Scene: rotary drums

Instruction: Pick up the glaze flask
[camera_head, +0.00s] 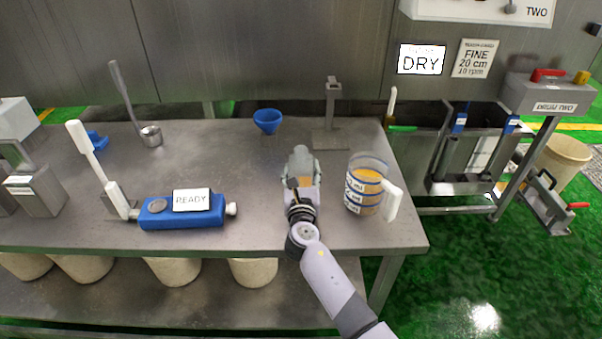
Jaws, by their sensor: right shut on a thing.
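My right gripper (302,182) reaches in from the bottom over the right part of the steel table. It is shut on what appears to be the glaze flask (304,187), of which a small orange patch shows between the grey parts. The gripper hides most of it, so its full shape and whether it touches the table cannot be told. A clear measuring jug (365,185) with blue bands, a white handle and orange-yellow contents stands just right of the gripper. My left gripper is not in view.
A blue device with a READY sign (191,199) lies left on the steel table (240,165). A blue funnel (267,121), a grey stand (331,115) and a ladle (150,134) are behind. A drum frame (465,150) stands right of the table. Bare tabletop lies left of the gripper.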

